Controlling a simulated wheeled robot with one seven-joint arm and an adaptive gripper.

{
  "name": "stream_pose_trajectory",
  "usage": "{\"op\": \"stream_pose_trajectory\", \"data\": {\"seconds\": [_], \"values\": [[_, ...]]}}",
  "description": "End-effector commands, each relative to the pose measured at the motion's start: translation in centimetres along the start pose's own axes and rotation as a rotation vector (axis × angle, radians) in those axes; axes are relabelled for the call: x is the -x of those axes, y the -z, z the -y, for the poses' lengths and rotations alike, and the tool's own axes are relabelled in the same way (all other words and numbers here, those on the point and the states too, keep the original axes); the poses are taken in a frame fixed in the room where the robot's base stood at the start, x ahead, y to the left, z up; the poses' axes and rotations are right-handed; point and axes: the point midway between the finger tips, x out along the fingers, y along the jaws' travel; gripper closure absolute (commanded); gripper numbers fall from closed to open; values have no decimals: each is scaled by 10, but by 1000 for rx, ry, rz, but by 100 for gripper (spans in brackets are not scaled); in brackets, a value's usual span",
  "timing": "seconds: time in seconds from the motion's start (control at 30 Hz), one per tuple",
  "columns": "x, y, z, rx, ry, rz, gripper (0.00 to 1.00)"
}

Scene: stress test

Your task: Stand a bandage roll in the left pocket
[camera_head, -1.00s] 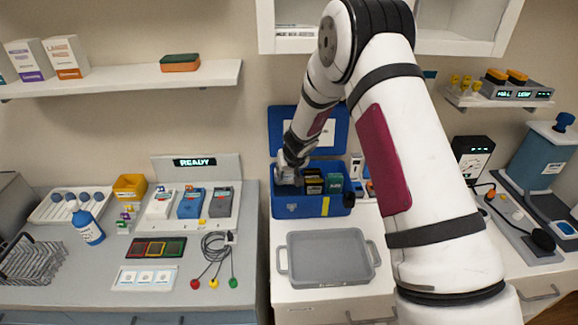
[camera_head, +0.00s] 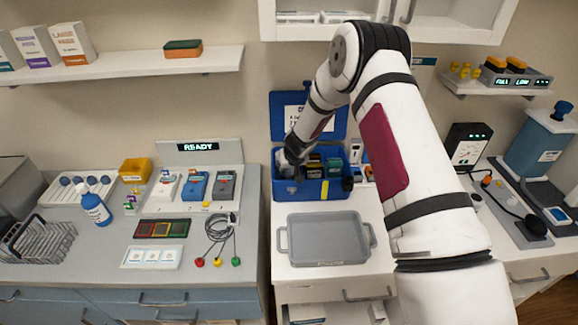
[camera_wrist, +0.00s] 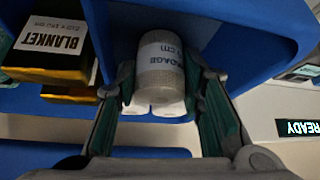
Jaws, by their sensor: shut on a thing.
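The open blue bag (camera_head: 290,192) stands on the white counter, with its lid raised behind it. My gripper (camera_head: 287,169) points down into the left end of the bag. In the wrist view my gripper (camera_wrist: 160,80) is shut on a beige bandage roll (camera_wrist: 159,66) with a printed white band, one finger on each side. Two white rounded ends (camera_wrist: 168,109) show close to the roll; I cannot tell whether they touch it. The roll is hidden in the head view, and I cannot tell whether it rests on the pocket floor.
A box marked BLANKET (camera_wrist: 55,37) sits in the bag beside my gripper. A green box (camera_head: 334,166) is farther right in the bag. An empty grey tray (camera_head: 328,240) lies in front, and a wall cabinet (camera_head: 330,32) hangs above.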

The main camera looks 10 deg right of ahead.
Motion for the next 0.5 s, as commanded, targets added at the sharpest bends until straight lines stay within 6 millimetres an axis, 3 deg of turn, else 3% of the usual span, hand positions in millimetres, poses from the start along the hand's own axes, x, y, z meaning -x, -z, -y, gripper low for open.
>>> {"op": "stream_pose_trajectory", "data": {"seconds": [0.37,0.4,0.5], "values": [[0,0,0,0,0,0,86],[0,0,0,0,0,0,60],[0,0,0,0,0,0,41]]}}
